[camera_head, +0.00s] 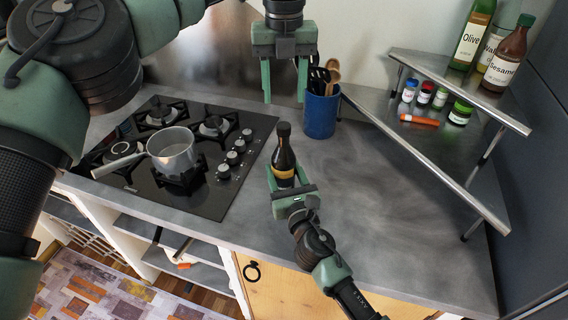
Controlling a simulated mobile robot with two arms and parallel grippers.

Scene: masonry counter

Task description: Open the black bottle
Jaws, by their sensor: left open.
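The black bottle (284,156), dark with a tan band low on its body and a dark cap (283,129), stands roughly upright over the counter, right of the stove. My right gripper (286,177) comes from the lower right and is closed around its lower part, one finger on each side. The bottle's base is hidden by this gripper, so I cannot tell whether it touches the counter. My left gripper (284,97) hangs above and behind the bottle in the picture, open and empty, its fingers pointing down, apart from the cap.
A blue utensil holder (321,112) stands close behind the bottle, near my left gripper. A black gas stove (217,205) with a pot (171,149) is at left. A metal shelf (444,80) with bottles and jars is at right. The counter (390,235) is clear at right front.

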